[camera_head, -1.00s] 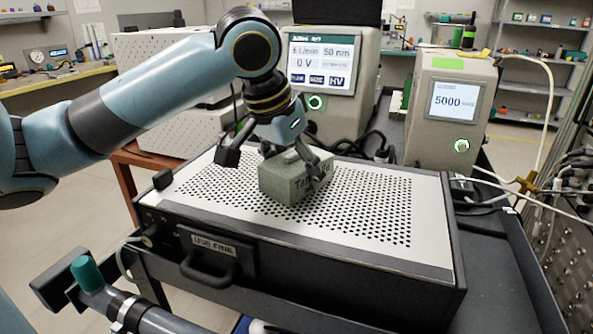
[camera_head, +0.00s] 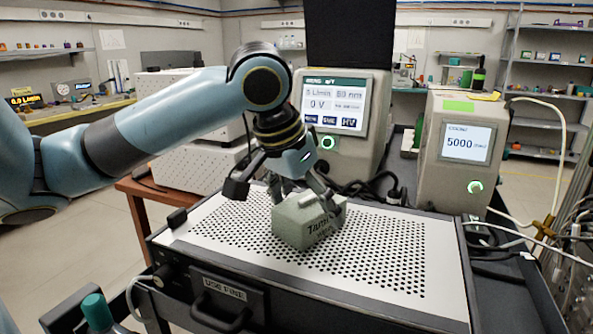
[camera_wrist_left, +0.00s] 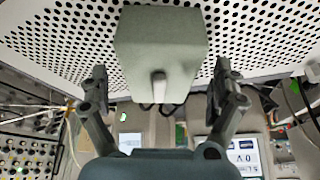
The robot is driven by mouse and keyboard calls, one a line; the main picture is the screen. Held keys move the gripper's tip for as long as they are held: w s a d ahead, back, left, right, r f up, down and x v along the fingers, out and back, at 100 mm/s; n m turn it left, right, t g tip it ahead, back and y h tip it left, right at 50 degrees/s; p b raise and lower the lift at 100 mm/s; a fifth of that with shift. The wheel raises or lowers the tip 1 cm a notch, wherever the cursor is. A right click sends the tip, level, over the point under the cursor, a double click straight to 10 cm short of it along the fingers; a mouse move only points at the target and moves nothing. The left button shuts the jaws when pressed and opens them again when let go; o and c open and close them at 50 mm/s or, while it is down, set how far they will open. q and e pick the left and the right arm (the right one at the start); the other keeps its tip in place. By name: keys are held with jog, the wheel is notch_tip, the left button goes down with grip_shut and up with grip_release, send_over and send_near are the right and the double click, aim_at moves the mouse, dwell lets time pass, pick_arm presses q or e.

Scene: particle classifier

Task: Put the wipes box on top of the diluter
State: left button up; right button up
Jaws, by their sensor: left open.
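The wipes box (camera_head: 303,228) is a grey-green block with dark lettering and a small tab on its upper side. It sits on the white perforated top (camera_head: 400,262) of a black case. My left gripper (camera_head: 307,206) reaches down over the box, its open fingers at either side. In the left wrist view the box (camera_wrist_left: 160,45) lies between the spread fingers (camera_wrist_left: 160,70), with a gap on both sides. My right gripper is out of view. No readable label tells me which device is the diluter.
Behind the case stand a beige device with a large screen (camera_head: 336,100) and, to the right, a smaller beige device reading 5000 (camera_head: 467,143). Cables lie between and beside them. White boxes (camera_head: 197,162) stand behind left. The perforated top is otherwise clear.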

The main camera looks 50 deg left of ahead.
pick_arm(q)
jog(key=p+v, duration=0.3)
jog(key=v, duration=0.5)
jog(key=shift+s+r+p, duration=0.15)
jog(key=shift+r+p, duration=0.2)
jog(key=shift+s+r+p, duration=0.2)
jog(key=shift+r+p, duration=0.2)
jog(key=shift+r, duration=0.2)
jog(key=shift+s+d, duration=0.1)
jog(key=shift+s, duration=0.05)
